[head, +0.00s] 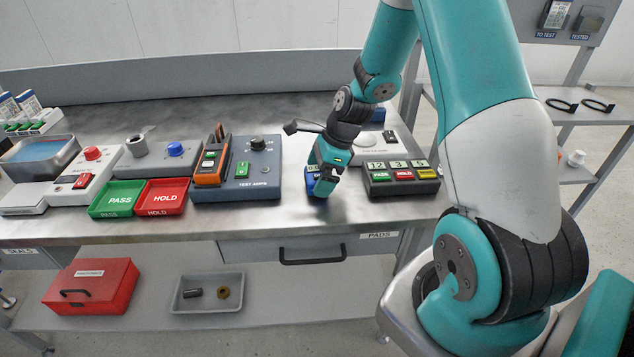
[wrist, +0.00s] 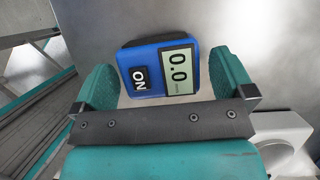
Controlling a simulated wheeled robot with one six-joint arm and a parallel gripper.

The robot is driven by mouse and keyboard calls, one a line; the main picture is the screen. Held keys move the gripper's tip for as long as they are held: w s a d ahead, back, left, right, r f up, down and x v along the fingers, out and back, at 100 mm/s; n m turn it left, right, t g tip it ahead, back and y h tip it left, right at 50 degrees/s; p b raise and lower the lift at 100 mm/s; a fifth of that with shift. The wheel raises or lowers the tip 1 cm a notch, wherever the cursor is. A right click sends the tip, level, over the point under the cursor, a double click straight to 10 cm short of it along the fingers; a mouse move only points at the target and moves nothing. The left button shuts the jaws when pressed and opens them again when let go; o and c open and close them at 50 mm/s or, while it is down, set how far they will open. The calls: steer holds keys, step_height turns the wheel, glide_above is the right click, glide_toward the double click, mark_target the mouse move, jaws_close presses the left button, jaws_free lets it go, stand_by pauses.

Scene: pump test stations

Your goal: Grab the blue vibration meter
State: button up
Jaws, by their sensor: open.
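The blue vibration meter (wrist: 150,83) lies on the metal bench in the wrist view, its display reading 0.0 beside a black ON button. My gripper (wrist: 160,82) is open, with one teal finger on each side of the meter. A narrow gap shows between the meter and each finger; I cannot tell how low the fingertips reach. In the head view the meter (head: 312,184) is partly hidden under my gripper (head: 321,188).
A counter box (head: 402,189) with coloured buttons stands close to the right of the meter. A blue TEST AMPS station (head: 262,188) with an orange meter (head: 211,168) stands to the left. Green PASS (head: 119,194) and red HOLD (head: 163,192) trays lie further left.

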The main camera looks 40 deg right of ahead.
steer(key=shift+x, duration=0.75)
steer(key=c, duration=1.1)
steer(key=shift+r, duration=0.1)
